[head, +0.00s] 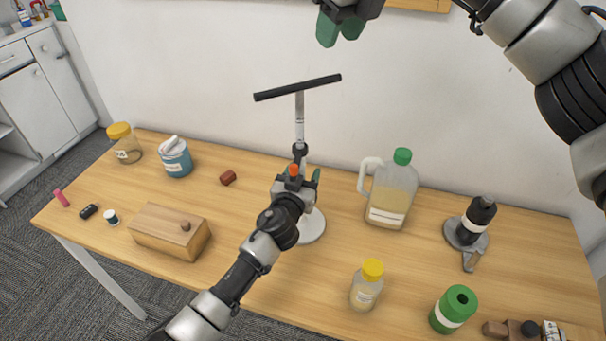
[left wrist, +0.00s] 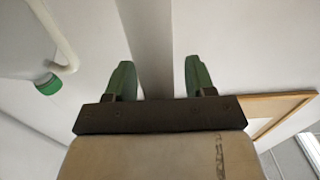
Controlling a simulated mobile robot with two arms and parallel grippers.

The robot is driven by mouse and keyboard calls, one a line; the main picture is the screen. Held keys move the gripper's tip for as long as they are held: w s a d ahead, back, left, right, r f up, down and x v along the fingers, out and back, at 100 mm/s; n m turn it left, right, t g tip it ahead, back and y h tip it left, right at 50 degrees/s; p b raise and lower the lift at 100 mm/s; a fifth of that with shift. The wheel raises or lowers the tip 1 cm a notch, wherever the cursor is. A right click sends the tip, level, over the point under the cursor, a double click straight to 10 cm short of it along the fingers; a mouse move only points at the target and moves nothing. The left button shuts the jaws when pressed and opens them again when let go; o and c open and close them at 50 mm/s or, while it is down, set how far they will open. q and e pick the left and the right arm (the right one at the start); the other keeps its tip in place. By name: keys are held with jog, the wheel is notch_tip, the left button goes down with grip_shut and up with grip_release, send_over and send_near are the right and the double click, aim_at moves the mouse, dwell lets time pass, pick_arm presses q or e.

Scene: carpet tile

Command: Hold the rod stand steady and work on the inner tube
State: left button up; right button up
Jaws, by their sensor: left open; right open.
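The rod stand (head: 313,229) stands upright on the table with a round pale base. Its slim silver inner tube (head: 299,118) rises from a dark collar (head: 299,150) and carries a black crossbar (head: 298,88). My left gripper (head: 303,176) is open at the stand, below the collar, and hides much of the lower post. An orange part shows there. In the left wrist view its green fingers (left wrist: 158,82) are spread, with a grey upright band, apparently the post, between them; contact cannot be told. My right gripper (head: 340,28) is open and empty, high above and right of the crossbar.
A jug (head: 393,193) with a green cap stands right of the stand, also in the left wrist view (left wrist: 25,45). A yellow-capped bottle (head: 366,286), green container (head: 453,309) and dark bottle (head: 478,219) stand farther right. A wooden box (head: 168,231) lies left. The wall is close behind.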

pick_arm(q)
jog(key=shift+c, duration=0.4)
grip_shut()
pick_arm(e)
jog(key=shift+c, duration=0.4)
jog(key=m+t, duration=0.2)
jog(key=m, duration=1.8)
send_near(300, 83)
notch_tip(300, 83, down, 2)
jog(key=shift+t+y, duration=0.3)
jog(key=shift+y, duration=0.1)
jog(key=shift+w+x, duration=0.25)
jog(key=shift+x, duration=3.7)
jog(key=shift+d+r, duration=0.1)
